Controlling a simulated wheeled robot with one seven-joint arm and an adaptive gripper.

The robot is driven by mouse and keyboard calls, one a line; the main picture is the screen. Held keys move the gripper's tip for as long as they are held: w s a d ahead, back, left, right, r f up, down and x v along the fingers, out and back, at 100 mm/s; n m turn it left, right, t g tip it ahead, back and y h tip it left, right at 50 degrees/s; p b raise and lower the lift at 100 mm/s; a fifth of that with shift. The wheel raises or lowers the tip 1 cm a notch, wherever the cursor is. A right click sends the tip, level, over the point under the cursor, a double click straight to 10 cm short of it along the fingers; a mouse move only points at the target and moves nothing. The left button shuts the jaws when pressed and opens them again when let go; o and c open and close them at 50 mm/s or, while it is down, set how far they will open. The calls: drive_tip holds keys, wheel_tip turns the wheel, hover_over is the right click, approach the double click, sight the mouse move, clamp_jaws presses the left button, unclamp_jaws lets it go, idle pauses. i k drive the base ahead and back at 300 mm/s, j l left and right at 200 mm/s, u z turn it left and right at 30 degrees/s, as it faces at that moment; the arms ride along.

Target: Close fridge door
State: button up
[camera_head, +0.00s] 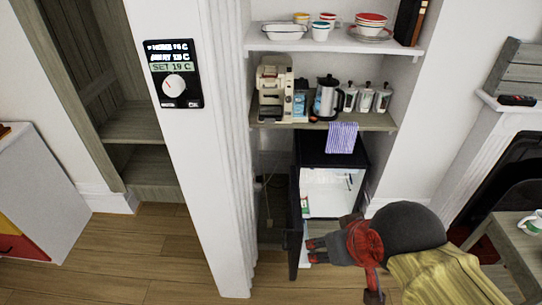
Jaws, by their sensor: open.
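The small black fridge (335,146) stands low in the alcove, under the wooden shelf. Its door (293,225) is open, swung out toward me on the left side, with its dark edge facing me. The white interior (335,190) is in plain view. My gripper (312,251) is open and points left, in front of the fridge opening, at the inner side of the door near its free end. I cannot tell whether the fingertips touch the door. My arm hides the lower right of the fridge front.
A striped cloth (341,137) hangs over the fridge top. The shelf (269,119) above holds a coffee machine, kettle and canisters. A white pillar (216,180) stands left of the door. A table (505,240) is at right. Wooden floor (170,255) is clear at left.

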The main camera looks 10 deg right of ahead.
sight(296, 229)
drive_tip(key=i+j+z, duration=0.2)
drive_tip(key=j+z, duration=0.25)
drive_tip(key=i+j, duration=0.1)
drive_tip(key=i, duration=0.25)
drive_tip(key=i+j, duration=0.15)
drive_tip(key=i, duration=0.15)
